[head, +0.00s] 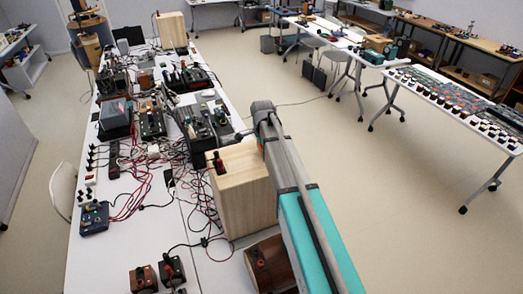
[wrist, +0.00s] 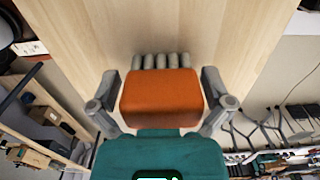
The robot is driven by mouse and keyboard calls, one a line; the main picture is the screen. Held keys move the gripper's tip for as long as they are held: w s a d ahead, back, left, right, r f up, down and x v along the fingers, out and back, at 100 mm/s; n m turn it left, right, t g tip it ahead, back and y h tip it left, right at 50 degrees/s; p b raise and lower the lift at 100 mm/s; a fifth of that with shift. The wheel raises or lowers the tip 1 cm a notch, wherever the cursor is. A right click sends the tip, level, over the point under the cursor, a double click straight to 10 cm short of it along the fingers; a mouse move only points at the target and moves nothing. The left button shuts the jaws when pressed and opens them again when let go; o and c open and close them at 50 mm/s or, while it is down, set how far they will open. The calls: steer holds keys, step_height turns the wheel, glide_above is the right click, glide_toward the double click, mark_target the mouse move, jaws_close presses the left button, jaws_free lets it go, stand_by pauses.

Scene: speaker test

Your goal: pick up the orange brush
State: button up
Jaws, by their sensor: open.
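In the wrist view an orange block with several grey, bristle-like rods along its far edge, which looks like the orange brush (wrist: 161,97), appears between the two grey fingers of my gripper (wrist: 161,80). The fingers are spread, one on each side of it, with narrow visible gaps. I cannot tell whether it touches the wooden surface behind it.
The white table (head: 115,255) is crowded with electronic devices and tangled red and black cables left of the wooden box. A brown wooden box (head: 268,262) stands near my arm. Open floor (head: 390,220) lies to the right, with more tables beyond.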

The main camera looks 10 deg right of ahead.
steer(key=c, duration=0.8)
steer(key=shift+s, duration=0.1)
steer(key=shift+c, duration=0.2)
steer(key=shift+r, duration=0.1)
steer(key=shift+r+p, duration=0.25)
steer(key=shift+p, duration=0.1)
steer(key=shift+c, duration=1)
steer(key=shift+r+p, duration=0.9)
steer(key=shift+r, duration=0.05)
steer(key=s+r+p, duration=0.3)
steer(key=s, duration=0.1)
steer(key=s+d+r+p, duration=0.1)
steer(key=s+r+p, duration=0.3)
steer(key=s, duration=0.1)
steer(key=s+d+r+p, duration=0.1)
steer(key=s+r+p, duration=0.2)
steer(key=s, duration=0.1)
steer(key=shift+s+d+r, duration=0.1)
steer(key=shift+s+r, duration=0.15)
steer(key=shift+s, duration=0.1)
